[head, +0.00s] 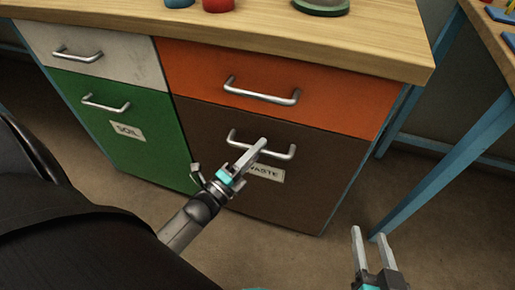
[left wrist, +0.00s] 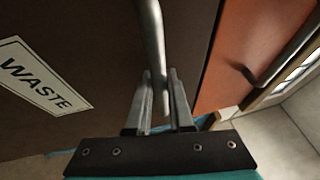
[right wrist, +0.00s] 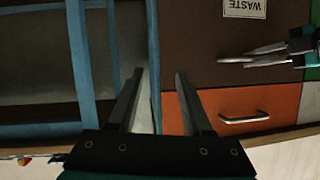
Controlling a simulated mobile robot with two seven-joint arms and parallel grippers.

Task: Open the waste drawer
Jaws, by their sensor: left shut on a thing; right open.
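The waste drawer (head: 290,190) is the dark brown front at the lower right of the cabinet, with a white WASTE label (left wrist: 42,76). It looks flush with the cabinet. Its silver bar handle (head: 284,154) runs across the upper part of the front. My left gripper (head: 258,146) is at this handle, and in the left wrist view its fingers (left wrist: 160,98) are shut on the bar. The fingers hide part of the handle and label in the head view. My right gripper (head: 372,245) is open and empty, low and to the right of the cabinet.
An orange drawer (head: 330,108) sits above the waste drawer. A green SOIL drawer (head: 115,135) and a grey drawer (head: 125,62) are to the left. The wooden top (head: 270,38) overhangs them. A blue table leg (head: 440,165) stands at the right. The floor in front is bare.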

